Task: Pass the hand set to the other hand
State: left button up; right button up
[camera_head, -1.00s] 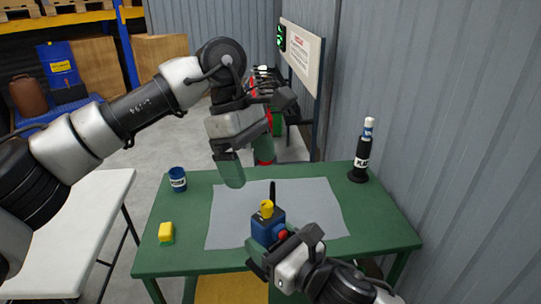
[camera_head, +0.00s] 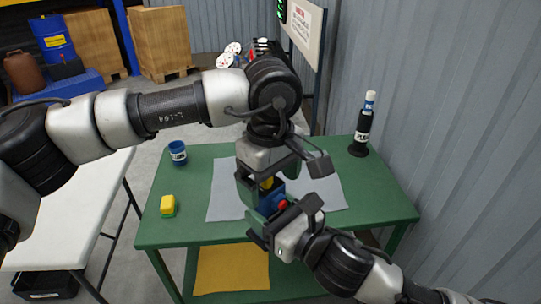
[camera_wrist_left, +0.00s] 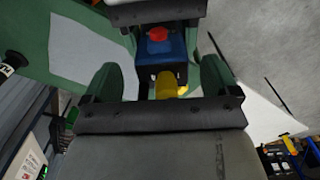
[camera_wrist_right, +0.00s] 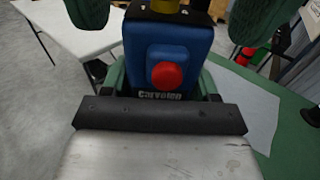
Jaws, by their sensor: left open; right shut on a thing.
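The hand set is a blue box with a red button and a yellow knob on top. In the head view the hand set (camera_head: 268,204) is above the grey mat, partly hidden by both grippers. My right gripper (camera_head: 276,222) is shut on its lower part. My left gripper (camera_head: 263,186) is open above it, pointing down. In the left wrist view the hand set (camera_wrist_left: 172,48) and its yellow knob (camera_wrist_left: 170,85) lie between the spread green fingers. In the right wrist view the hand set's blue front (camera_wrist_right: 150,50) is upright, with the left fingers on either side of its top.
A corrugated wall (camera_head: 430,110) stands close at the right. A white table (camera_head: 75,220) is at the left.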

pick_arm(q)
jog(key=shift+f, duration=0.85)
pick_arm(e)
jog(key=shift+r, duration=0.1)
pick_arm(q)
jog(key=c, duration=1.2)
jog(key=shift+c, duration=0.4)
pick_arm(e)
jog(key=o, duration=1.3)
